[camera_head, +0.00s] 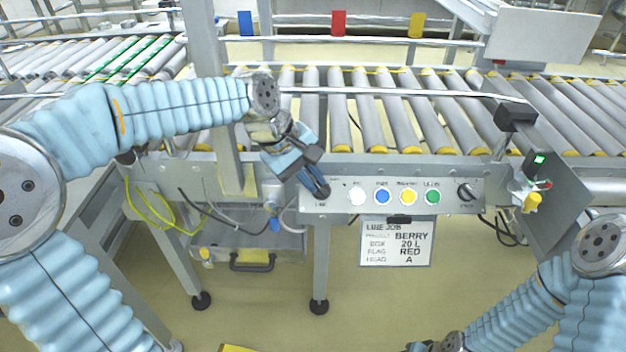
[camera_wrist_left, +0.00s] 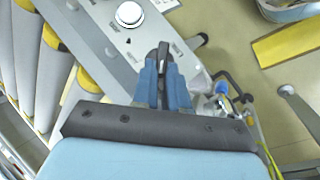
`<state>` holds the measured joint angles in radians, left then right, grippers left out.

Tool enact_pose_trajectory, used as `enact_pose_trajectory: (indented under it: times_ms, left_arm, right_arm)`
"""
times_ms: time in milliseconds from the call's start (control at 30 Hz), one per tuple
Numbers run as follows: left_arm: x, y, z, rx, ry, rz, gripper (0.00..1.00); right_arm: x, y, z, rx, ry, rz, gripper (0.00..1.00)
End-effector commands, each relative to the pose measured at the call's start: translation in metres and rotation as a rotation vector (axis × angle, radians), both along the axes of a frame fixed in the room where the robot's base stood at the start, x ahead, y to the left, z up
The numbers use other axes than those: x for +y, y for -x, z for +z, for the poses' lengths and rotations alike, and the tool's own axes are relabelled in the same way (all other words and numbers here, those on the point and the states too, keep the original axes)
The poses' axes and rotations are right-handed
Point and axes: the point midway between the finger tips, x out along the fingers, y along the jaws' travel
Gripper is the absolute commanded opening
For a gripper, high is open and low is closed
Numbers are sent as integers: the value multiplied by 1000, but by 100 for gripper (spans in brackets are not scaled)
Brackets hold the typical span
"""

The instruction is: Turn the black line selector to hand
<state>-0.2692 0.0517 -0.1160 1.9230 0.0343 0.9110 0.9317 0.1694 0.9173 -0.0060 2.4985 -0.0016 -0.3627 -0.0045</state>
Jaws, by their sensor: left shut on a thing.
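The grey control panel (camera_head: 340,200) is fixed to the conveyor's front rail. My left gripper (camera_head: 324,192) is at its left end, above the LINE label, shut on the black line selector. The selector (camera_wrist_left: 163,52) shows as a dark knob between the fingertips of my left gripper (camera_wrist_left: 164,62) in the left wrist view. In the head view the fingers mostly hide it, and its exact pointing cannot be told. My right gripper (camera_head: 418,346) only just shows at the bottom edge, and its jaws cannot be made out.
White (camera_head: 357,196), blue (camera_head: 383,196), yellow (camera_head: 408,197) and green (camera_head: 433,197) buttons line the panel. Another black selector (camera_head: 466,192) is at its right end. A job sign (camera_head: 396,243) hangs below. The roller conveyor (camera_head: 375,110) lies behind. Cables hang below left.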

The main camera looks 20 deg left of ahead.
Motion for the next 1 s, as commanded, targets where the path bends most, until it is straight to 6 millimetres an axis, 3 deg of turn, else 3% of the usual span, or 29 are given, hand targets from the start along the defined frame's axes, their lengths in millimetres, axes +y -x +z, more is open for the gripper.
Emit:
enact_pose_trajectory:
  times_ms: [33,667,700,867,1000]
  left_arm:
    - [-2,3,-10,10,8,6,0]
    - [-3,4,-8,1,46,47,0]
    - [-3,4,-8,1,46,47,14]
    - [-3,4,-8,3,45,46,38]
    - [-2,4,-7,-1,45,47,38]
  right_arm:
    - [0,0,-5,0,0,0,51]
    - [1,0,-7,2,-1,1,51]
    - [1,0,-7,2,-1,1,51]
    - [1,0,-7,2,-1,1,51]
    - [1,0,-7,2,-1,1,51]
